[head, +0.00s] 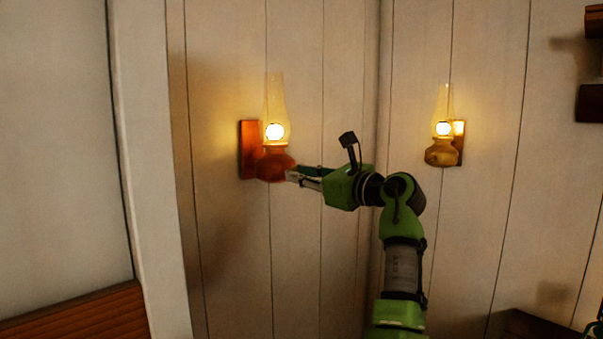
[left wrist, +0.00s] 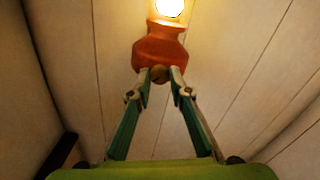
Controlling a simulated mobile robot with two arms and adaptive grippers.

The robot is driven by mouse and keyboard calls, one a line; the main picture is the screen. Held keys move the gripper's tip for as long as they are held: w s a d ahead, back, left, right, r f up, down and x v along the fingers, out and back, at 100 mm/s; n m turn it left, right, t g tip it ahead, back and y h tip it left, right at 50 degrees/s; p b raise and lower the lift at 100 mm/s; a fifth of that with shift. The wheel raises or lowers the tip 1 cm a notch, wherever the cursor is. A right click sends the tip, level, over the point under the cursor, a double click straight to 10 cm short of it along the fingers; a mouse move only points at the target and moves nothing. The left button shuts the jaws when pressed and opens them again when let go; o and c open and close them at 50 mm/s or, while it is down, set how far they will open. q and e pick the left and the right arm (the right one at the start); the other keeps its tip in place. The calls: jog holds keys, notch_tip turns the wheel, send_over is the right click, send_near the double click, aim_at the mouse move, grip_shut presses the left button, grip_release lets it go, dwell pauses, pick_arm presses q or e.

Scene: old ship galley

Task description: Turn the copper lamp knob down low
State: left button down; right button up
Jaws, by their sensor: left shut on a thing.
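The copper lamp (head: 275,163) is a reddish oil lamp with a tall glass chimney, mounted on a wooden wall bracket. Its flame glows brightly. My left gripper (head: 291,176) reaches it from the right, with its fingertips at the lower right of the copper body. In the left wrist view, the copper body (left wrist: 160,48) is straight ahead, and its small round knob (left wrist: 160,74) sits between the two fingertips (left wrist: 159,79). The gripper is shut on the knob. In the head view the knob is hidden by the fingers. My right gripper is not in view.
A second lit lamp, brass-coloured (head: 441,153), hangs on the wall to the right, behind my arm and clear of it. Dark wooden pieces (head: 591,103) jut out at the upper right. A wooden edge (head: 75,317) shows at the lower left. The panelled wall around the copper lamp is bare.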

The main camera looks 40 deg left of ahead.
pick_arm(q)
jog(key=shift+r+n+b, duration=0.15)
jog(key=shift+n+b, duration=0.2)
jog(key=shift+n, duration=5.65)
jog(key=shift+r+n+b, duration=0.15)
jog(key=shift+n+b, duration=0.2)
jog(key=shift+n, duration=5.65)
jog(key=c, duration=1.8)
grip_release()
jog(key=shift+c, duration=0.2)
jog(key=shift+w+a+f, duration=0.1)
